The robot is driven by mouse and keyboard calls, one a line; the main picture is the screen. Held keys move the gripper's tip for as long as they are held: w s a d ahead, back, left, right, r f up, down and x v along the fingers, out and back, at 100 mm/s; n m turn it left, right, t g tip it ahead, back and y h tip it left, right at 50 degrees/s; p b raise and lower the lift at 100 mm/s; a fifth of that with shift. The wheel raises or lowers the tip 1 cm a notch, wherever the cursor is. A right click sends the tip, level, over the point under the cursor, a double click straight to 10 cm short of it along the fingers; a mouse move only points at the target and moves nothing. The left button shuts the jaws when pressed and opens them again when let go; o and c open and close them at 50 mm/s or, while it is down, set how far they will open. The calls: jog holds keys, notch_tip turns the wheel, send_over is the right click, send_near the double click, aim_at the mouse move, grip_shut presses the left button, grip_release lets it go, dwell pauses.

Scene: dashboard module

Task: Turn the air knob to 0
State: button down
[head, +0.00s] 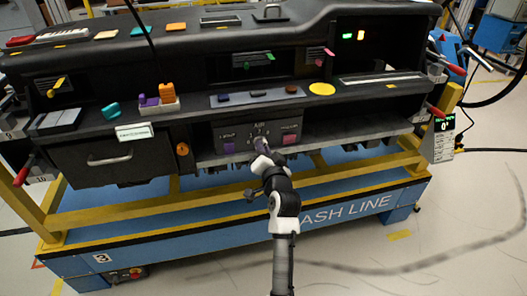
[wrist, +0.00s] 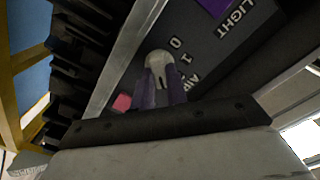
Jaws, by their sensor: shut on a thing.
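The air knob (wrist: 160,60) is a light grey rounded knob with a dark slot, seen in the wrist view on the dark control panel (wrist: 215,55). The printed marks 0 and 1 and the word AIR are beside it. I cannot tell which mark the knob points to. My gripper (wrist: 163,85) has its two fingers on either side of the knob and is shut on it. In the head view my gripper (head: 262,147) reaches the middle of the panel (head: 244,137), below the air label, and mostly hides the knob.
A grey ledge (head: 330,136) runs just below. A drawer with a handle (head: 108,160) is at left. A yellow and blue frame (head: 330,205) supports the dashboard.

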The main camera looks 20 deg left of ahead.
jog(key=shift+s+a+f+n+b, duration=0.1)
jog(key=shift+n+b, duration=9.5)
jog(key=shift+n, duration=3.4)
jog(key=c, duration=1.4)
grip_release()
